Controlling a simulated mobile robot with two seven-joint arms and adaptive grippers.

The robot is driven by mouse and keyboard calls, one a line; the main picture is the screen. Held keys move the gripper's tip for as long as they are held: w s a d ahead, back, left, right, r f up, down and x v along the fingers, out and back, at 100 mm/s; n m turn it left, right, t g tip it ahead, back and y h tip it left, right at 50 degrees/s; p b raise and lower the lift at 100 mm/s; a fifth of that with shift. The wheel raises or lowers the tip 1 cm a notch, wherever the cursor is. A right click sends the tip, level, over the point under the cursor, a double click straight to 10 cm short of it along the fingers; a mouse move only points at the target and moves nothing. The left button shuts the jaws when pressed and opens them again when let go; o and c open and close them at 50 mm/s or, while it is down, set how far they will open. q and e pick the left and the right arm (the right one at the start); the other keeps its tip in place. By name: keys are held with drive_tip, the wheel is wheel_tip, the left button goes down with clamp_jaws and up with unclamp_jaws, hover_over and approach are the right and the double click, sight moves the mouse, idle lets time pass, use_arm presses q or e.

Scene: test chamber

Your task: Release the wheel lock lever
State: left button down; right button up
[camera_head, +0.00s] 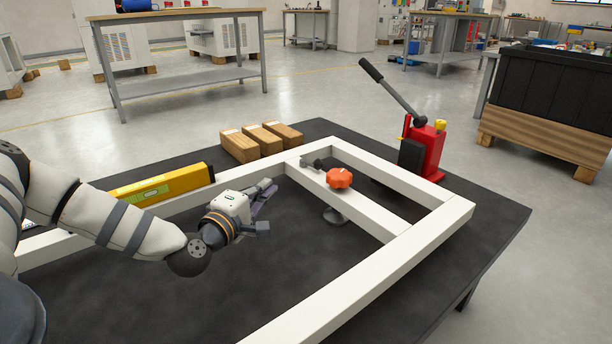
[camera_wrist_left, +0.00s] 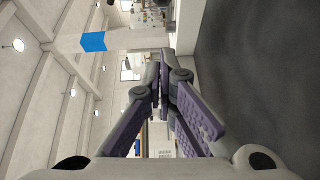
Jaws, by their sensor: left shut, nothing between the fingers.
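No part is clearly a wheel lock lever. A white rectangular frame (camera_head: 335,296) lies on a dark table. An orange lobed knob (camera_head: 339,178) sits on its crossbar, with a dark round foot (camera_head: 334,216) below. A small dark metal piece (camera_head: 312,163) is beside the knob. My left gripper (camera_head: 262,206) is inside the frame's opening, left of the knob and apart from it. It is shut and empty; its purple-padded fingers (camera_wrist_left: 162,82) come together in the left wrist view. My right gripper is not seen.
A red jack (camera_head: 432,150) with a long grey handle (camera_head: 395,93) stands at the table's far right corner. Wooden blocks (camera_head: 239,147) lie behind the frame. A yellow spirit level (camera_head: 160,186) lies at the left. The dark tabletop (camera_head: 420,306) is bare at the front right.

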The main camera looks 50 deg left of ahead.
use_arm(q)
drive_tip(key=shift+s+d+r, duration=0.1)
drive_tip(key=shift+s+r, duration=0.05)
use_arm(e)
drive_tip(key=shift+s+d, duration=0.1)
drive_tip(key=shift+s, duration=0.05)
use_arm(q)
drive_tip(key=w+d+b+x, duration=0.1)
drive_tip(key=d+b+x, duration=0.1)
drive_tip(key=x, duration=1.1)
drive_tip(key=shift+d+b, duration=0.3)
drive_tip(key=shift+b, duration=0.6)
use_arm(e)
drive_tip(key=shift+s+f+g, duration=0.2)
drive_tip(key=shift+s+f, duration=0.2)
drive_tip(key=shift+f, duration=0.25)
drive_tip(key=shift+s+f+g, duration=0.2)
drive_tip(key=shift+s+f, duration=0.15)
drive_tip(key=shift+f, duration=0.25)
use_arm(q)
drive_tip(key=shift+d, duration=0.1)
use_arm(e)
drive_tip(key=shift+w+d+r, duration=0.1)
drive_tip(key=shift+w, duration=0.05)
